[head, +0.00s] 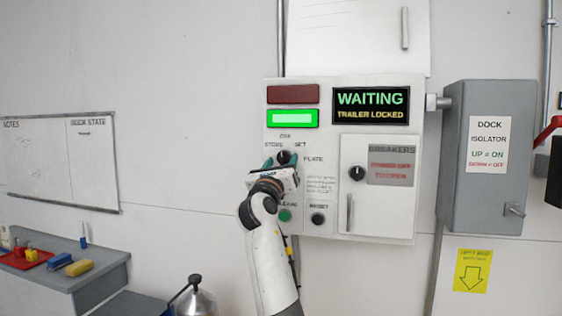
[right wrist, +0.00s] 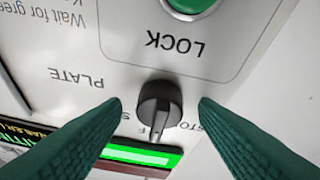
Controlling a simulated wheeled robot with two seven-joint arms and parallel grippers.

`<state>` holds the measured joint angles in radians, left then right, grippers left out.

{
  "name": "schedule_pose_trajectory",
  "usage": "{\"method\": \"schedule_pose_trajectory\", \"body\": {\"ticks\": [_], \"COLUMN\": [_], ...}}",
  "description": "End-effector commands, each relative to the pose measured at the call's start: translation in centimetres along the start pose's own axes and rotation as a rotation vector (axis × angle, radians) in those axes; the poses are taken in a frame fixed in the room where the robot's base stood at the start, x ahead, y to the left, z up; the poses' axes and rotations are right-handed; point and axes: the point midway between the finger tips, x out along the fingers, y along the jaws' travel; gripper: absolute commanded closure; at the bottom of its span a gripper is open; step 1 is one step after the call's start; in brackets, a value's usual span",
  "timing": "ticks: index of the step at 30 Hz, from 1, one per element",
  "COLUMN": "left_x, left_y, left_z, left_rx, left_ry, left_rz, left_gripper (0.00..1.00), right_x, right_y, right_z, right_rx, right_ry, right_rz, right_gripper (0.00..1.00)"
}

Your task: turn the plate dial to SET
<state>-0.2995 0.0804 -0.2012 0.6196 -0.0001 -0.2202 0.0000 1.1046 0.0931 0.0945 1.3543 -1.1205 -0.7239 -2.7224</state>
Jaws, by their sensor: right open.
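The plate dial (head: 284,157) is a small black knob on the white control panel, with STORE, SET and PLATE lettering around it. In the right wrist view the dial (right wrist: 158,106) appears upside down, its grip bar roughly upright and toward the partly hidden top label, seemingly OFF. My right gripper (head: 280,163) is at the panel over the dial. Its two green fingers stand open on either side of the knob, with a visible gap on each side. The knob partly hides the SET lettering. My left gripper is not in view.
A green lamp (head: 292,118) is lit under a dark red one (head: 293,94). The display (head: 371,105) reads WAITING, TRAILER LOCKED. Below the dial are a green button (head: 285,215) and a black one (head: 318,219). A breaker door (head: 380,209) and grey isolator box (head: 487,195) are to the right.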

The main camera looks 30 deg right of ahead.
Motion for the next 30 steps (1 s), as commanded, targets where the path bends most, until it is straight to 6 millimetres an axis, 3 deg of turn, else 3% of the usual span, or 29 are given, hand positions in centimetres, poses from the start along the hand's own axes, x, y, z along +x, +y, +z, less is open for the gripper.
{"method": "schedule_pose_trajectory", "body": {"ticks": [8,16,30], "left_x": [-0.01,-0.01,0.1], "left_y": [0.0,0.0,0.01], "left_z": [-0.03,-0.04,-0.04], "left_rx": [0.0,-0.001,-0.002], "left_ry": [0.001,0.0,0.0], "left_rz": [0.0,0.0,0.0], "left_gripper": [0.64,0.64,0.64], "right_x": [0.11,0.08,0.06], "right_y": [-0.01,-0.03,-0.2], "right_z": [0.03,0.03,0.0], "right_rx": [0.0,0.0,0.11], "right_ry": [0.0,0.0,-0.007], "right_rz": [0.0,0.0,0.044], "right_gripper": [0.46,0.9,0.9]}}
